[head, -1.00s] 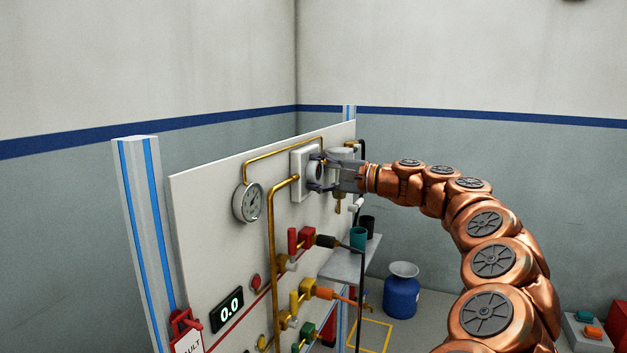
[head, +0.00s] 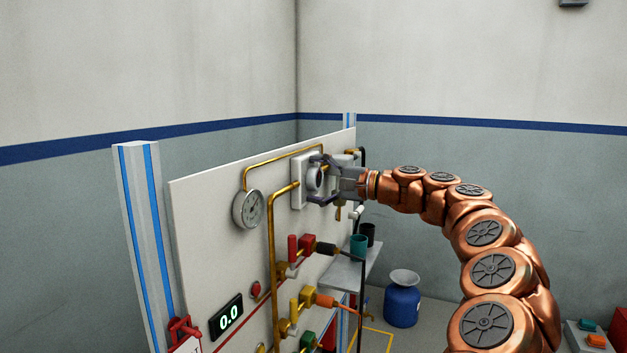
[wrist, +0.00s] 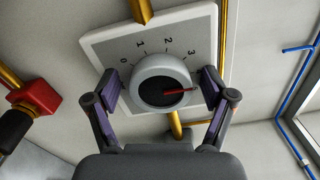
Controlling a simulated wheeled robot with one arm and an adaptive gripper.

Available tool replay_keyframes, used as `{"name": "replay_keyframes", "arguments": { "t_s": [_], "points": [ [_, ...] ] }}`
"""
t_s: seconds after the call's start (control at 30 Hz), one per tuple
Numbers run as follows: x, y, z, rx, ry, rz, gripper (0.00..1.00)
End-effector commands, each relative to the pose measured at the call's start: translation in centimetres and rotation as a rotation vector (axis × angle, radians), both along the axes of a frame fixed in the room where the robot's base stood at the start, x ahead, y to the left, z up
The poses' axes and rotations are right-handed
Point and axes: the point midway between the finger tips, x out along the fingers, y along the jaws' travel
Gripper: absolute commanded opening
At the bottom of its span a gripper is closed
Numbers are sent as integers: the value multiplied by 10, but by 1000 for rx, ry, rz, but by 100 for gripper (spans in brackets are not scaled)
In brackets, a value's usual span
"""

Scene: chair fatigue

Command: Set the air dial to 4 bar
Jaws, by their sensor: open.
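The air dial (wrist: 163,88) is a round knob with a light rim and dark face on a white plate (wrist: 198,28) marked 0 to 3 in the wrist view. Its red pointer points right, past the 3; any mark there is hidden by my right finger. My gripper (wrist: 161,90) is open, with one finger on each side of the knob and a small gap at the left. In the head view my gripper (head: 318,179) is at the dial (head: 314,181) on the panel. A round gauge (head: 249,209) sits left of it; its reading is too small to tell.
A display (head: 226,316) reads 0.0. Red (head: 300,245) and yellow (head: 302,297) valves with hoses project from the panel below the dial. Brass pipes (head: 273,260) run beside it. A shelf (head: 345,270) with cups and a blue container (head: 402,303) stand to the right.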

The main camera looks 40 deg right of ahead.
Motion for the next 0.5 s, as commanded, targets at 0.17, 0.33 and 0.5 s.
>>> {"name": "replay_keyframes", "arguments": {
  "t_s": [0.17,0.33,0.5],
  "points": [
    [0,0,0,0,0,0,82],
    [-8,-5,1,1,-2,-3,82],
    [-31,-18,2,0,-3,-3,82]
  ]
}}
